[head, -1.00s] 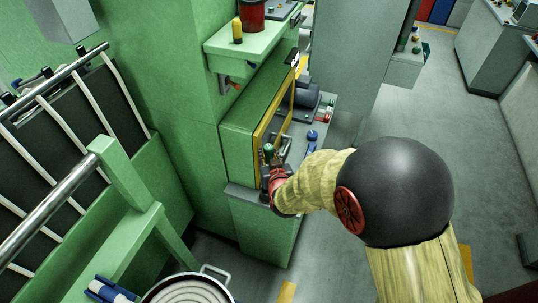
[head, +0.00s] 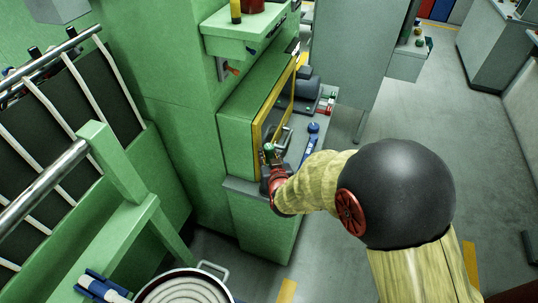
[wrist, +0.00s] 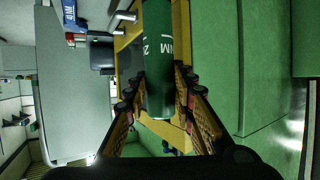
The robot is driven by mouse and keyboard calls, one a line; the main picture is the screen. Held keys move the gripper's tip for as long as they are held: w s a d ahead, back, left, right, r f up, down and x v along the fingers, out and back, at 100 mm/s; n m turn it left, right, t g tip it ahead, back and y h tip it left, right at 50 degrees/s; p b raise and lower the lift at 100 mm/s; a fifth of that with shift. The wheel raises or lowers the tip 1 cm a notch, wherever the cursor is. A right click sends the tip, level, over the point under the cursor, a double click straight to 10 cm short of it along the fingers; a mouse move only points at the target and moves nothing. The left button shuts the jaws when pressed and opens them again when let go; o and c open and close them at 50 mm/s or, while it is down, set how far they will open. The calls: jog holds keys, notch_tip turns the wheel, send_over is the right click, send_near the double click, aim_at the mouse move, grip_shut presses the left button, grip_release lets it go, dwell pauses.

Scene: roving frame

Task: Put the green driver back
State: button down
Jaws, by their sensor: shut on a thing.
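The green driver (head: 269,150) has a green handle, upright in the head view, at the end of my arm. In the wrist view its thick green handle (wrist: 158,55) with white lettering lies between the two finger pads. My gripper (head: 275,168) is shut on it, in front of the yellow-framed opening of a green cabinet (head: 236,135). The driver's lower part is hidden by my gripper in the head view. A green wall shelf (head: 225,45) is up and left of my gripper, with a yellow handle (head: 235,11) standing on it.
A red handle (head: 232,70) sticks out below the shelf. A blue-topped item (head: 313,128) stands on the grey bench behind my gripper. A railing (head: 40,195) and a large pot (head: 185,288) are at left. The floor at right is clear.

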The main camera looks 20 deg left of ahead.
jog(key=shift+f+b, duration=3.1)
jog(key=shift+f, duration=0.6)
jog(key=c, duration=1.4)
grip_release()
jog(key=shift+s, duration=0.1)
jog(key=v, duration=1.1)
jog(key=shift+s+d+r, duration=0.15)
jog(key=shift+s+d, duration=0.1)
jog(key=shift+s, duration=0.05)
